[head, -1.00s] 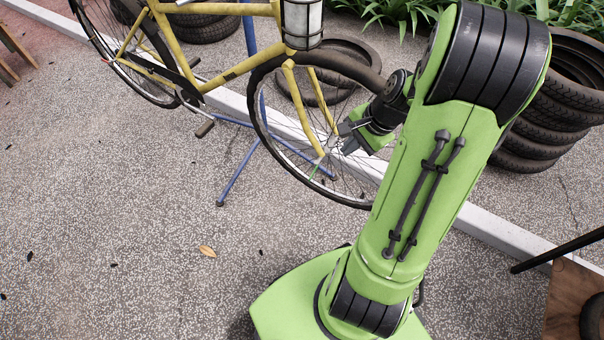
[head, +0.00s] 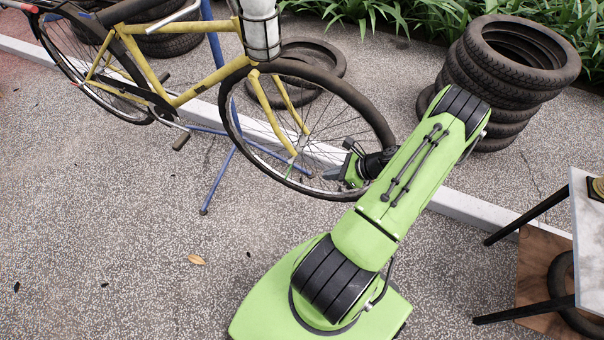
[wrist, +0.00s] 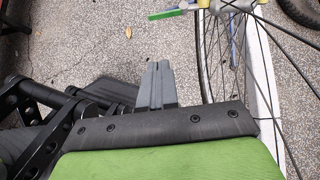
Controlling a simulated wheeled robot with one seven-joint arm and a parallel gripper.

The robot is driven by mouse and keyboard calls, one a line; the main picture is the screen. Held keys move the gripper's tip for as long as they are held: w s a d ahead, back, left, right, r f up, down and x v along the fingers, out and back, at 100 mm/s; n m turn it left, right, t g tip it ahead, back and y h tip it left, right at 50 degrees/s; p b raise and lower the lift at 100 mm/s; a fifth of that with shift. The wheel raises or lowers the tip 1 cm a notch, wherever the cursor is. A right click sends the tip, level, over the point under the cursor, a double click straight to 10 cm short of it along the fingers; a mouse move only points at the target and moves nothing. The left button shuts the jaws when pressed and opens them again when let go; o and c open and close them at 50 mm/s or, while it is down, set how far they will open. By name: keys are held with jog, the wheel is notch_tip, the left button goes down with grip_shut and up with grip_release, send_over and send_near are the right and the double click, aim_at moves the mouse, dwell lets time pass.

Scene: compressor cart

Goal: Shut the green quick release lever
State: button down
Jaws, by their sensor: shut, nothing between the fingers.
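The green quick release lever (head: 289,171) is a small bar at the hub of the yellow bicycle's front wheel (head: 241,135). In the wrist view the lever (wrist: 171,13) lies near the top edge, sticking out to the left from the hub, beside the spokes. My gripper (head: 328,173) is to the right of the lever in the head view, near the lower part of the wheel. In the wrist view my gripper (wrist: 157,66) has its grey fingers together and empty, pointing toward the lever, with a gap of pavement between them. Nothing touches the lever.
A blue stand (head: 218,180) holds the bicycle. Tyres lie behind the wheel (head: 300,65), and a tyre stack (head: 505,85) stands at the back right. A table (head: 588,235) is at the right edge. A pale kerb (head: 470,215) runs behind. The pavement at front left is clear.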

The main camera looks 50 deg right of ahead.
jog(key=r+b+x, duration=0.1)
jog(key=x, duration=0.5)
jog(key=w+r+b+x, duration=0.1)
jog(key=b+x, duration=0.1)
jog(key=x, duration=0.4)
jog(key=shift+w+a+f, duration=0.25)
jog(key=shift+w+a, duration=0.25)
jog(key=shift+w+a+m+h+p, duration=0.2)
jog(key=shift+a+m+h+p, duration=0.15)
jog(key=shift+m+h+p, duration=0.2)
jog(key=w+a+m+h+p, duration=0.2)
jog(key=w+m+h+p, duration=0.3)
jog(key=w+m+p, duration=0.1)
jog(key=w+p, duration=0.1)
jog(key=p, duration=0.1)
jog(key=shift+w+t+p, duration=0.25)
jog(key=shift+t+p, duration=0.05)
jog(key=shift+p, duration=0.1)
